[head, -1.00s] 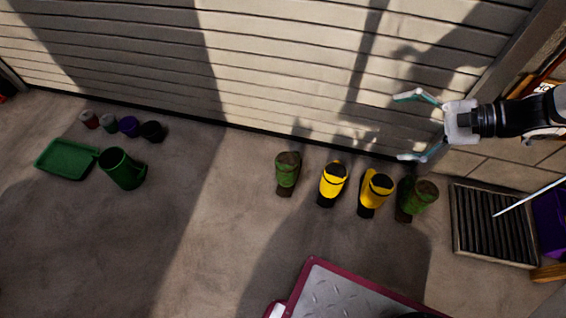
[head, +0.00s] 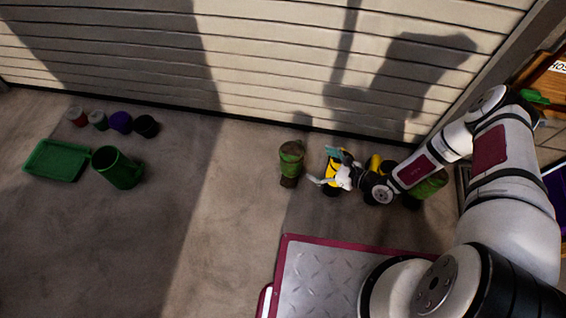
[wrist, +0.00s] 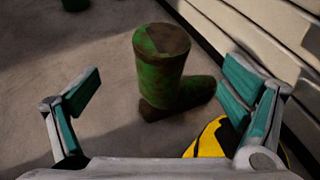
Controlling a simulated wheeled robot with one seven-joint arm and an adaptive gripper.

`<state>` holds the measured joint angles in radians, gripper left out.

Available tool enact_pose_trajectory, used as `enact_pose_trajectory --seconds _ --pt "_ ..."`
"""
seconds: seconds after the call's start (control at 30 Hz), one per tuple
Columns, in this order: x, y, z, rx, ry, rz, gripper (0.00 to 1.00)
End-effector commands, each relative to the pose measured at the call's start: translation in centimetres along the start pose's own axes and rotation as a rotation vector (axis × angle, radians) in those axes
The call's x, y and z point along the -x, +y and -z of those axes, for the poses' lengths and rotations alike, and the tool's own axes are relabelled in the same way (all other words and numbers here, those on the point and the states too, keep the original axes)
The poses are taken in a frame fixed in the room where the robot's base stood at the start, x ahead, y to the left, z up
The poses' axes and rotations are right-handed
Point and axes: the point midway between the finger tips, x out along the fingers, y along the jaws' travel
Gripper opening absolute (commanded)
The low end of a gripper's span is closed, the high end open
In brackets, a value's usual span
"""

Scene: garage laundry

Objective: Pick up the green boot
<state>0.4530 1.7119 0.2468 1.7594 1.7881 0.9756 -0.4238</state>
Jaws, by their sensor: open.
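A green boot (head: 291,163) with brown patches stands upright on the floor, leftmost in the row of boots in the head view. In the wrist view the green boot (wrist: 165,72) stands ahead of and between my open fingers, apart from them. My gripper (head: 329,167) is open and empty, just right of this boot and over the near yellow boot (head: 331,188). A bit of that yellow boot (wrist: 208,140) shows under the right finger in the wrist view. A second green boot (head: 430,186) stands at the right end, partly hidden by my arm.
Another yellow boot (head: 374,163) is mostly hidden behind my arm. The slatted garage door (head: 270,70) rises close behind the boots. A green tray (head: 56,161), a green bucket (head: 118,168) and several small pots stand at left. Floor left of the boot is clear.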

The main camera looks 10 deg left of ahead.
Motion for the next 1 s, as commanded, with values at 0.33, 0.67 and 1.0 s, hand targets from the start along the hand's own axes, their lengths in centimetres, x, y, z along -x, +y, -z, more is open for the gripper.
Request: enact_pose_trajectory --seconds 0.33,0.67,1.0 --pt "-3.9 0.6 1.3 -0.026 0.007 0.011 0.92" --pt "-8.6 0.4 1.2 -0.026 0.009 0.011 0.92" --pt "-10.7 -0.1 0.8 -0.025 0.006 0.011 0.92"
